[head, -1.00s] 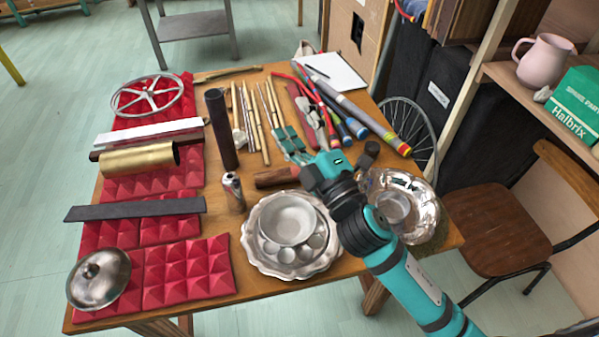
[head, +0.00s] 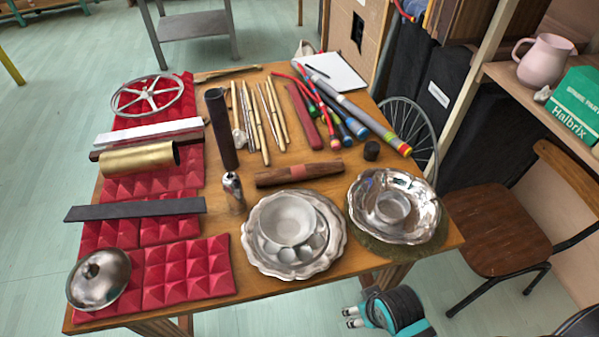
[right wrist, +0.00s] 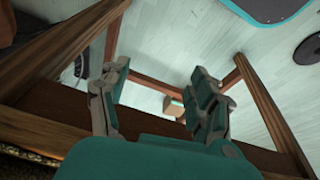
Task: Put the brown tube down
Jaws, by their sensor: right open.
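A brown tube (head: 275,178) with a reddish band around its middle lies on its side on the wooden table (head: 215,275), behind the silver dishes. Nothing holds it. A darker brown tube (head: 226,140) stands upright to its left. My right gripper (head: 351,317) is beyond the table's front edge, low in the head view, well apart from both tubes. The right wrist view shows its two fingers (right wrist: 160,82) spread with nothing between them; floor and wooden legs lie beyond. My left gripper is out of view.
A scalloped silver dish with a bowl (head: 258,262) and a shiny metal bowl (head: 425,215) sit near the front edge. A small metal shaker (head: 233,187) stands close left of the lying tube, and a dark short cylinder (head: 371,150) to its right. Several sticks and coloured tubes lie behind.

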